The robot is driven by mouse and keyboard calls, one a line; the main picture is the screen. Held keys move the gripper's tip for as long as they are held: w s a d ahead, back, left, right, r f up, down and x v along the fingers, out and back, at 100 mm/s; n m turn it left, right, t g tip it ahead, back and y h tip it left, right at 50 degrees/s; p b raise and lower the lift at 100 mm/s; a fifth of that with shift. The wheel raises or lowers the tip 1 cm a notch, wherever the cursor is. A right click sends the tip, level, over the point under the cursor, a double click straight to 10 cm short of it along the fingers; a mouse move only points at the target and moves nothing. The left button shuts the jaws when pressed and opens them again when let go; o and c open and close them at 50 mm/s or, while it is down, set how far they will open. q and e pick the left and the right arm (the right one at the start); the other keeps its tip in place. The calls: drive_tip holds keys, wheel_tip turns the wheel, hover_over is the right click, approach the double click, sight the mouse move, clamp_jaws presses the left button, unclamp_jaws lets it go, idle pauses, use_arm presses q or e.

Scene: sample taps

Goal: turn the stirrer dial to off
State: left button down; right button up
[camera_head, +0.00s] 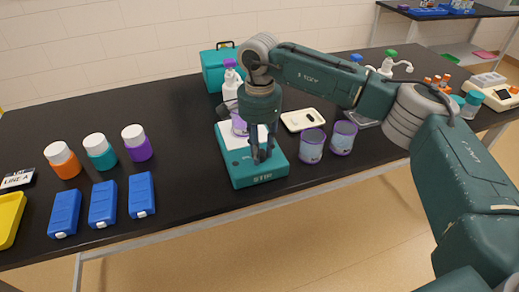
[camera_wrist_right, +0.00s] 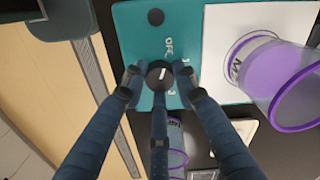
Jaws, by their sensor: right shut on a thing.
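The teal stirrer (camera_head: 258,178) with a white top plate stands near the table's front edge in the head view. A clear cup with a purple rim (camera_wrist_right: 285,85) sits on its plate. The black stirrer dial (camera_wrist_right: 158,75) with a white mark shows in the wrist view, beside the letters OFF on the teal panel. My right gripper (camera_head: 262,155) points down over the stirrer. In the wrist view its dark fingers (camera_wrist_right: 158,82) are shut around the dial. The dial is hidden behind the fingers in the head view. My left gripper is not in view.
Two purple-rimmed cups (camera_head: 312,146) (camera_head: 343,138) stand right of the stirrer. A white tray (camera_head: 303,119) lies behind them. Blue boxes (camera_head: 102,204) and lidded jars (camera_head: 103,151) stand at the left. A teal case (camera_head: 217,68) stands behind. The tabletop between jars and stirrer is clear.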

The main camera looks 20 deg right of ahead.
drive_tip(key=o, duration=1.1)
drive_tip(key=shift+o, duration=0.2)
wheel_tip(320, 180, up, 12)
